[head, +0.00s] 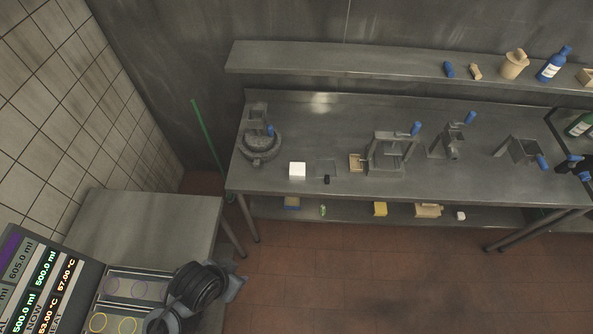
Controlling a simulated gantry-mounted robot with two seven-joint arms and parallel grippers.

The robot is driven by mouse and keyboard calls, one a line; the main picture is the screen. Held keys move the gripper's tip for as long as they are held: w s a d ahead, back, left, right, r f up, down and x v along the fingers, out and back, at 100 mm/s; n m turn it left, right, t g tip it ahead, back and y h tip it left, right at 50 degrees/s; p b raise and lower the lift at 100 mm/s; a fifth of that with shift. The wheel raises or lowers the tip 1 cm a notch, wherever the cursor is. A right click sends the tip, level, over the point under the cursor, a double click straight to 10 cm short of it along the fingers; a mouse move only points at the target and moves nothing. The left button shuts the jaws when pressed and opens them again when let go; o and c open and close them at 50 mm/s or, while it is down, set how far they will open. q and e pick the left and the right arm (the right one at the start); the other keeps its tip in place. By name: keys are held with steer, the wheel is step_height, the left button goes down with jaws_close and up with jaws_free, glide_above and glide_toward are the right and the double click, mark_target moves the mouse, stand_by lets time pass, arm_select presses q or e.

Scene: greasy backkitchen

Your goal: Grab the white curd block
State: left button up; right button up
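The white curd block (297,170) is a small white cube on the grey metal worktable (300,110), near its front edge and left of the middle. Nothing touches it from above, and its top and front faces show.
A round grey device with a blue handle (260,146) stands left of the block. A small black piece (326,179), a wooden piece (357,162) and a metal frame press (391,152) stand to its right. A wall shelf (340,60) runs above the table's back.

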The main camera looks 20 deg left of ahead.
stand_by(0.3)
arm_select(q)
steer(key=o, duration=1.1)
